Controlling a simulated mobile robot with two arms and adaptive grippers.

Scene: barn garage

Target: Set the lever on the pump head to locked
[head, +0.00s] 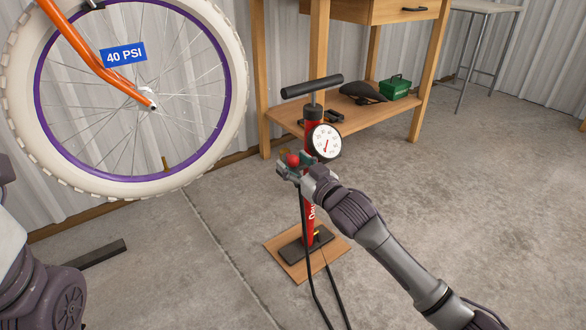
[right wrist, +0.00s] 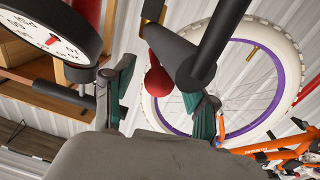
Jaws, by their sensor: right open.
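The pump head (right wrist: 178,55) is a dark grey piece on a black hose, seen close up in the right wrist view. Its red lever (right wrist: 158,80) hangs from it, between the fingers of my right gripper (right wrist: 162,100). The lever's red end also shows in the head view (head: 293,159), beside the red floor pump (head: 309,208). My right gripper (head: 294,169) is open around the lever; I cannot tell whether either finger touches it. The gripper hides most of the pump head in the head view. My left gripper is out of view.
The pump's white gauge (head: 326,141) and black handle (head: 311,86) are close to my right gripper. The pump stands on a wooden board (head: 285,262). A bicycle wheel (head: 230,100) with a "40 PSI" tag (head: 123,54) is at left. A wooden bench (head: 390,110) stands behind.

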